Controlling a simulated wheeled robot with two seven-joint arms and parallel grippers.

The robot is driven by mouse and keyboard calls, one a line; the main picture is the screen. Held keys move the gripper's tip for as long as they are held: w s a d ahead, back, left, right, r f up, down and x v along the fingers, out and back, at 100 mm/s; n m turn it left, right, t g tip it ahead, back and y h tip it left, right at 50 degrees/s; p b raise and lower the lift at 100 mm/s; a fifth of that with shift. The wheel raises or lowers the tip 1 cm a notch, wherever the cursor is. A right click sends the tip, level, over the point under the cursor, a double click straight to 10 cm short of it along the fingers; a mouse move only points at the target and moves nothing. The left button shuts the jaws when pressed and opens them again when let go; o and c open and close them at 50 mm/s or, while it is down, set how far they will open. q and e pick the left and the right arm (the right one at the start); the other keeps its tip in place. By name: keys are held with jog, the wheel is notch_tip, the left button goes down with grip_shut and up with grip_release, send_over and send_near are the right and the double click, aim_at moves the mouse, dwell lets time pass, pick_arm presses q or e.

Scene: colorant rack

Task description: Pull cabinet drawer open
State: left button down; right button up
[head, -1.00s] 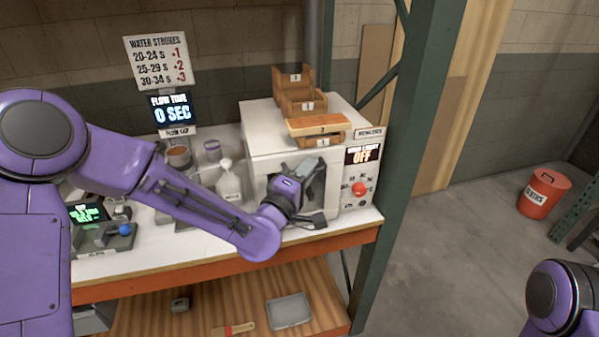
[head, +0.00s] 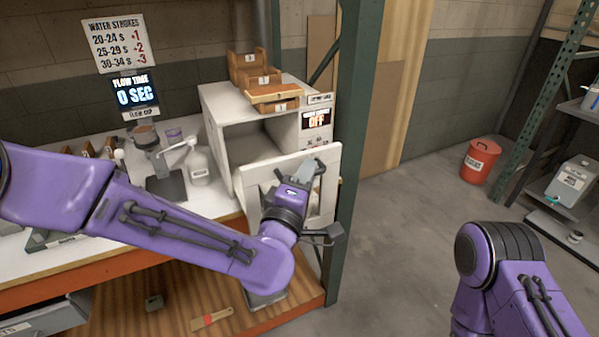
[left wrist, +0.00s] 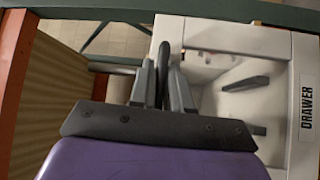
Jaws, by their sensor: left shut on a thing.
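A white cabinet (head: 221,100) stands on the workbench in the head view, with its front opening exposed. Its white front panel (head: 334,165), with a framed recess, stands out from the cabinet toward me. In the left wrist view the panel (left wrist: 225,37) carries the label DRAWER. My left gripper (head: 308,172) is in front of the panel. In the left wrist view the left gripper (left wrist: 164,80) is shut on a dark upright bar, the handle, between its fingers. The arm and gripper hide part of the panel. My right gripper is out of view.
Wooden bins (head: 262,78) sit on top of the cabinet. A white bottle (head: 198,167) stands left of it. A green rack post (head: 349,120) rises close to the panel's right.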

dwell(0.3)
pick_arm(q)
jog(key=c, duration=1.2)
grip_release()
jog(key=b+v, duration=0.8)
jog(key=v, duration=0.2)
jog(key=shift+s, duration=0.3)
